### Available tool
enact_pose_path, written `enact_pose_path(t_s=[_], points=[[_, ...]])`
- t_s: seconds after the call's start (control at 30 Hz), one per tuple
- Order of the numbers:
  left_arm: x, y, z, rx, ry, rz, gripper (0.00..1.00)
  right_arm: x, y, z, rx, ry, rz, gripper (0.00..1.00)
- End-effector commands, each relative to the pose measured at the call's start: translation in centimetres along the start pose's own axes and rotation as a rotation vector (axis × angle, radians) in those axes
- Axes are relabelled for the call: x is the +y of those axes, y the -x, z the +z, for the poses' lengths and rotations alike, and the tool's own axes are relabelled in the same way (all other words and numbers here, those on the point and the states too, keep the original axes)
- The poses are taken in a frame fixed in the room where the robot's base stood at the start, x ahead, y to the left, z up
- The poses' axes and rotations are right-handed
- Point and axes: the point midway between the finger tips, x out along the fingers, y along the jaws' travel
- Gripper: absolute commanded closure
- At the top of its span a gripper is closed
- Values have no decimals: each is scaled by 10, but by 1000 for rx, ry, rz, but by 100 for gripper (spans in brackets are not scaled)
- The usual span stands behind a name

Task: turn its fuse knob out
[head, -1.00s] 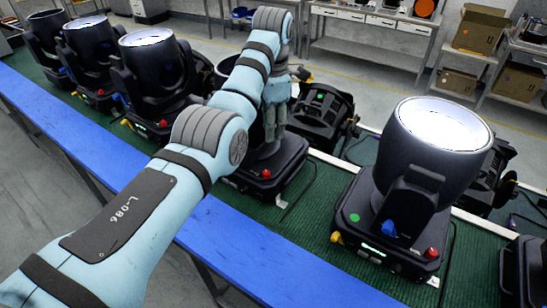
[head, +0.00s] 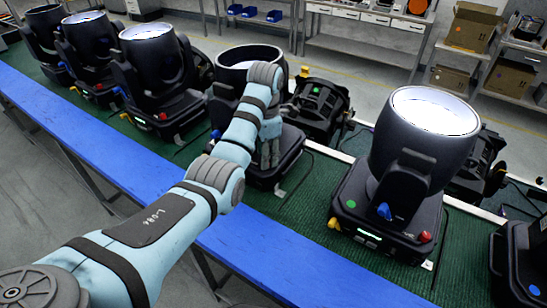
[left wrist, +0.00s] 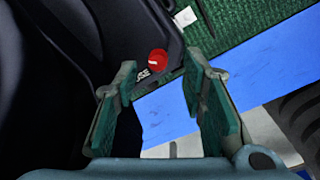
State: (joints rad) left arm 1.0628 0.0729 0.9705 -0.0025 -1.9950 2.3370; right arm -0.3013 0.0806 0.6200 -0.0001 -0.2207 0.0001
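The red fuse knob (left wrist: 158,57) sits on the dark base of a par can, beside partly readable white lettering, in the left wrist view. That unlit par can (head: 232,56) stands mid-row in the head view, where my arm and gripper hide its red knob. My left gripper (head: 268,152) hangs low at the front of its base. In the left wrist view my left gripper (left wrist: 160,72) is open, with the knob ahead between its spread fingertips and no visible contact. My right gripper is not in view.
A lit par can (head: 428,150) with red, blue and yellow knobs stands to the right. Several more par cans (head: 150,70) stand at left. A dark fixture (head: 318,110) lies behind. The bench has a green mat (head: 310,215) and a blue front edge (head: 270,270).

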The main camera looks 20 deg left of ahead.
Motion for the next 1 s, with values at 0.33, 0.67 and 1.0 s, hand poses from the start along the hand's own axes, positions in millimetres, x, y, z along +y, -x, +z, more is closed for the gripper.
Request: enact_pose_path(t_s=[0.33,0.67,1.0], points=[[2,-20,-7,1,11,0,62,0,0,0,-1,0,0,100],[2,-21,-7,1,12,0,75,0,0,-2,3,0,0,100],[2,-21,-7,1,9,-1,100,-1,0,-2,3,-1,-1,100]])
